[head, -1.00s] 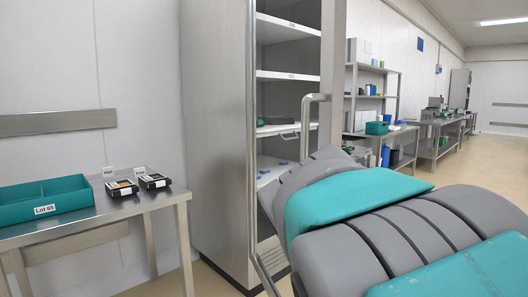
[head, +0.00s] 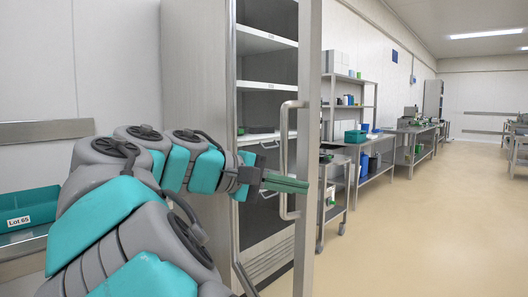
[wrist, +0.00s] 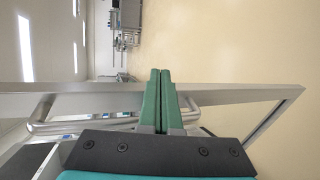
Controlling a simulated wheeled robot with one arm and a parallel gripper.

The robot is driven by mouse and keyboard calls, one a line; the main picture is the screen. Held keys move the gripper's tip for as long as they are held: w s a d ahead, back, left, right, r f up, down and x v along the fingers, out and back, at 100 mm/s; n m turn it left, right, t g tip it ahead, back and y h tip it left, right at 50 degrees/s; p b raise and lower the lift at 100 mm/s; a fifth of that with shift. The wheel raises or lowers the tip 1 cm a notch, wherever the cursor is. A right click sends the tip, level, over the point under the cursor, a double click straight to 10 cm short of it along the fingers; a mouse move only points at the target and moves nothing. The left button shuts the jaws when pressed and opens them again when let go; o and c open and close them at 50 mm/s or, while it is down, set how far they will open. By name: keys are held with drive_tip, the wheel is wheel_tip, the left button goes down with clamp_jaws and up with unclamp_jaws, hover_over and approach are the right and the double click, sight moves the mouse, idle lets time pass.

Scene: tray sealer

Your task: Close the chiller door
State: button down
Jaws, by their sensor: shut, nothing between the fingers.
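The chiller (head: 198,85) is a tall grey cabinet with white shelves showing inside. Its door (head: 308,60) stands open, a metal-framed panel seen nearly edge-on, with a bar handle (head: 286,135). My gripper (head: 306,186) is shut and empty, its green fingers crossing in front of the handle in the head view. In the wrist view, my gripper (wrist: 160,72) overlaps the door's long metal edge (wrist: 235,94), and the handle (wrist: 42,122) shows on both sides of the fingers. Whether the fingers touch the door or handle I cannot tell.
A teal tray (head: 30,207) marked Lot 65 sits on a table at the left. A shelving rack (head: 350,77) and work tables (head: 410,130) line the wall beyond the door. The floor (head: 420,230) at the right is clear.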

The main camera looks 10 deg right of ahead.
drive_tip(key=w+a+r+t+h, duration=0.2)
drive_tip(key=a+r, duration=0.2)
drive_tip(key=a, duration=0.5)
drive_tip(key=t, duration=0.2)
approach(281, 147)
drive_tip(key=shift+n, duration=0.4)
drive_tip(key=b+x, duration=0.3)
drive_tip(key=x, duration=0.4)
drive_tip(key=shift+a+f, duration=0.1)
